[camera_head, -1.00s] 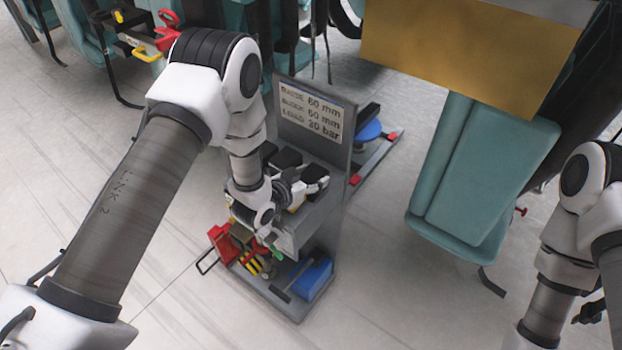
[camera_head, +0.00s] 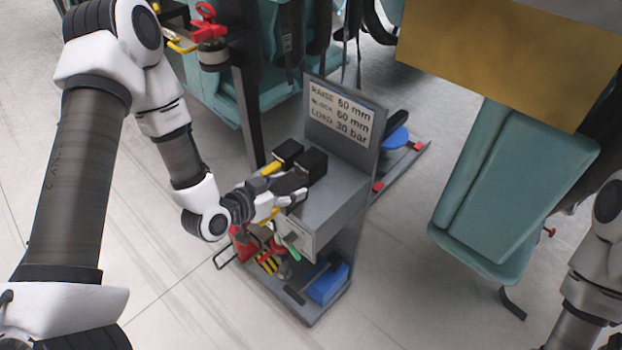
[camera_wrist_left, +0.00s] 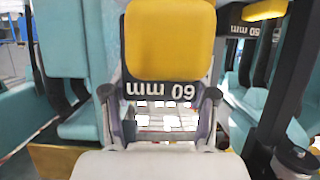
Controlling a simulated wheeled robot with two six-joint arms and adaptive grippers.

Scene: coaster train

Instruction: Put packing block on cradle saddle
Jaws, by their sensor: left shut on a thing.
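My left gripper (camera_head: 288,190) reaches in from the left over the top of the grey cart. The left wrist view shows its two fingers (camera_wrist_left: 158,100) on either side of a packing block (camera_wrist_left: 170,40). This block has a yellow face and a black band reading "60 mm" upside down. In the head view the block's black part (camera_head: 312,164) shows just beyond the fingers. It looks low over the cart top; contact cannot be told. I cannot make out the cradle saddle with certainty. Only part of my right arm shows at the right edge; its gripper is out of view.
The grey cart (camera_head: 335,200) carries a sign panel (camera_head: 338,112) and a lower shelf with a blue box (camera_head: 328,284). Teal seats (camera_head: 520,190) stand right.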

